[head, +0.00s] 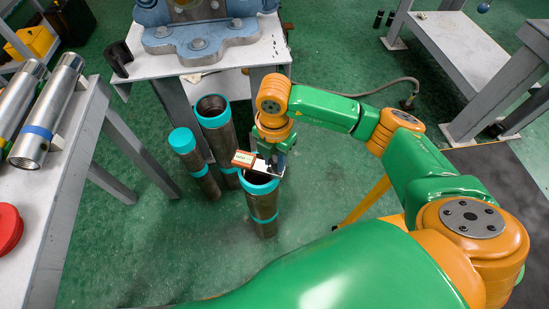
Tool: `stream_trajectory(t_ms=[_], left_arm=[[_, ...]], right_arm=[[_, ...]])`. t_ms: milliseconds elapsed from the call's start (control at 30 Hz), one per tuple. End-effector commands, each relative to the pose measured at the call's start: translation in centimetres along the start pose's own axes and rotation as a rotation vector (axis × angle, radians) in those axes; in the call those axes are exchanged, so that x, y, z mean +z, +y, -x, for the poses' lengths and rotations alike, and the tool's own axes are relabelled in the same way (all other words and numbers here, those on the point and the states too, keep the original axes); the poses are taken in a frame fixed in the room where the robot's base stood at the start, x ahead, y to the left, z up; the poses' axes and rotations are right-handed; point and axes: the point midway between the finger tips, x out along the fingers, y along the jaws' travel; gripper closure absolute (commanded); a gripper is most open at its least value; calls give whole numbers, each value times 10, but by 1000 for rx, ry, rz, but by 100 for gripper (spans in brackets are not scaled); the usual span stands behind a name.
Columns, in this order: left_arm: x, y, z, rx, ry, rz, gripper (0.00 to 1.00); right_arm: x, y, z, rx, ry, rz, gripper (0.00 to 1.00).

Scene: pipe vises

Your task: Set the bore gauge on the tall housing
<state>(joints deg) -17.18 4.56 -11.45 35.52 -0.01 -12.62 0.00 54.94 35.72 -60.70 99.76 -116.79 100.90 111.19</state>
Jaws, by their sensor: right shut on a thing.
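Three dark brown pipe-like housings with teal bands stand upright on the green floor: a front one (263,208), a back one (222,140) with an open bore, and a left one (203,178) with a teal top. I cannot tell for sure which is the tall housing. My right gripper (268,160) points down over the front housing's top and is shut on the bore gauge (242,160), a small orange-red and white piece. The gauge is at the front housing's rim in the picture; I cannot tell whether it touches. My left gripper is not in view.
A white table (160,64) with a blue vise (195,40) stands behind the housings. A left bench (45,190) holds silver cylinders (45,115) and a red disc (8,228). A hose (385,84) lies on the floor at right. Floor in front of the housings is clear.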

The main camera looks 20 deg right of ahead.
Motion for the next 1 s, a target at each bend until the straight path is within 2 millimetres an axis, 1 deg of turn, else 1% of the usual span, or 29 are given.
stream_trajectory(t_ms=[200,233,333,867,1000], left_arm=[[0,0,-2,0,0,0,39],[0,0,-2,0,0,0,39],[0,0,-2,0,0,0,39],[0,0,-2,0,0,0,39],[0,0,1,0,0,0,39]], right_arm=[[0,0,-3,1,0,0,100],[0,0,-2,1,0,0,61],[0,0,-2,1,0,0,34],[0,0,-2,-1,0,0,34],[0,0,1,0,0,0,34]])
